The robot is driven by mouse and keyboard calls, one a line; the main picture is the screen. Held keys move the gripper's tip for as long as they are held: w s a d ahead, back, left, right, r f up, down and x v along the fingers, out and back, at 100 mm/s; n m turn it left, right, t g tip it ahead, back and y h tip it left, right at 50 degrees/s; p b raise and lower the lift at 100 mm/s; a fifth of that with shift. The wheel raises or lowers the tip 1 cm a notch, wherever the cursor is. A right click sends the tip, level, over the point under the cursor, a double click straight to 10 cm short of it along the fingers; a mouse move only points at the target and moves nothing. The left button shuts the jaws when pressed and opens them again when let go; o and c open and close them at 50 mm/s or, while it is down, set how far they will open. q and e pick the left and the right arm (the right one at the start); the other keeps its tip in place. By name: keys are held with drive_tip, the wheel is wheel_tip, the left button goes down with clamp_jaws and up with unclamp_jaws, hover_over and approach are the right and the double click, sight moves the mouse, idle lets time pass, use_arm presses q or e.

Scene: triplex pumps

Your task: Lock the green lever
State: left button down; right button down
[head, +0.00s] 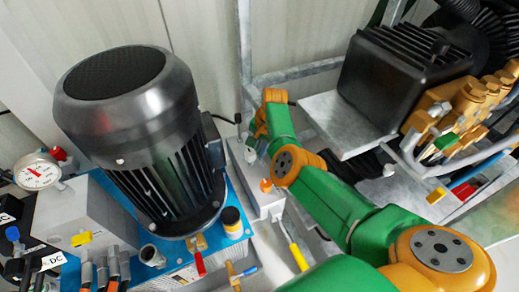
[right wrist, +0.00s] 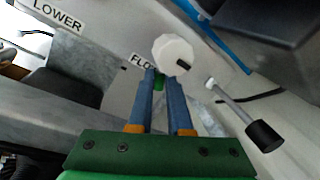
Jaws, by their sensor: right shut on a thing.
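My right arm reaches from the lower right of the head view, and its gripper (head: 251,142) is at a grey valve block behind the black motor. In the right wrist view the two blue-grey fingers (right wrist: 160,80) are close together at their tips. A small piece of the green lever (right wrist: 158,83) shows between them, so the gripper is shut on it. The fingers and a white round knob (right wrist: 175,53) hide most of the lever, and its angle cannot be told. My left gripper is not in view.
A lever with a black end (right wrist: 265,136) stands close right of the fingers. A yellow-handled lever (head: 298,257) is nearer in the head view. The large black motor (head: 140,130) stands left of my arm, and a pump with a black box (head: 385,85) stands right.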

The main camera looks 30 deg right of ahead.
drive_tip(key=shift+w+n, duration=0.15)
drive_tip(key=shift+n, duration=0.25)
drive_tip(key=c, duration=0.8)
unclamp_jaws()
drive_tip(key=shift+c, duration=0.2)
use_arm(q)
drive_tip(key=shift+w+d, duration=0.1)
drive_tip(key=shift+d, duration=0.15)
use_arm(e)
drive_tip(key=shift+r, duration=0.1)
drive_tip(key=shift+r+p, duration=0.3)
drive_tip(key=shift+r, duration=0.05)
use_arm(q)
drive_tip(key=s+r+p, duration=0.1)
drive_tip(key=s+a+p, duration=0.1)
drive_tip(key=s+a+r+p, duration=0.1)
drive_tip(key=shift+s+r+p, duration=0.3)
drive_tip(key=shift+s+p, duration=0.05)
drive_tip(key=shift+p, duration=0.05)
use_arm(e)
wheel_tip(320, 180, up, 6)
drive_tip(key=s, duration=0.1)
drive_tip(key=shift+d, duration=0.35)
